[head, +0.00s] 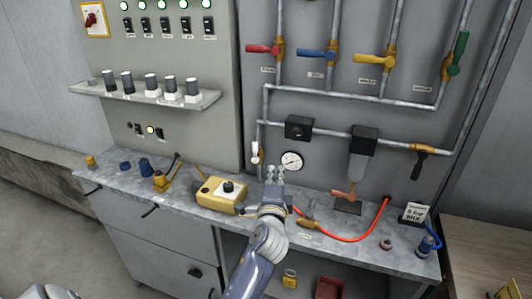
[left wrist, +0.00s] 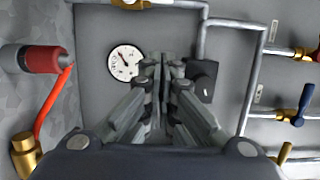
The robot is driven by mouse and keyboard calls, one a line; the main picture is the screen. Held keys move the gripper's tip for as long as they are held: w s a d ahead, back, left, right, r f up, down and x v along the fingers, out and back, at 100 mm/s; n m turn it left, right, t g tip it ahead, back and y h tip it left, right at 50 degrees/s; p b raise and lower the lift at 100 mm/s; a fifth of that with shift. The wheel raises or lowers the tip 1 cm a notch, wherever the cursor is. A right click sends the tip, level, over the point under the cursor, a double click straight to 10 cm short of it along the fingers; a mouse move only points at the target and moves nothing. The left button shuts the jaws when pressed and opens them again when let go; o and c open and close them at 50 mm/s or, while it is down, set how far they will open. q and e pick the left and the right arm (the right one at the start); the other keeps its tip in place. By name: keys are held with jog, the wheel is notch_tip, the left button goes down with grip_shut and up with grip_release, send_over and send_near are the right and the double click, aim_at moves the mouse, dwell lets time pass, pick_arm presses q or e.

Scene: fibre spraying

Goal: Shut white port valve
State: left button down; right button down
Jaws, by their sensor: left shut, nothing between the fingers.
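The white port valve (head: 256,153) is a small white lever on the vertical pipe on the grey panel, left of the round gauge (head: 291,161). The lever appears to hang roughly along the pipe. My left gripper (head: 275,172) is shut and empty, in front of the panel, right of the valve and close to the gauge in the picture. In the left wrist view my fingers (left wrist: 160,75) are together beside the gauge. A brass part (left wrist: 128,3) at the top edge there is probably the valve body; its lever is out of frame. My right gripper is not in view.
A yellow control box (head: 220,194) stands on the metal bench below. A red hose (head: 350,238) lies to the right. Red (head: 263,49), blue (head: 316,54), yellow (head: 374,60) and green (head: 459,52) valves sit above. A black box (head: 299,127) projects from the lower pipe.

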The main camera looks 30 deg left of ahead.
aim_at(255, 153)
pick_arm(q)
jog(key=shift+w, duration=0.1)
jog(key=w+a+p, duration=0.3)
jog(key=w+a, duration=0.4)
jog(key=a, duration=0.1)
jog(key=shift+w+a, duration=0.25)
jog(key=shift+w, duration=0.15)
jog(key=shift+f, duration=0.1)
jog(key=shift+w, duration=0.1)
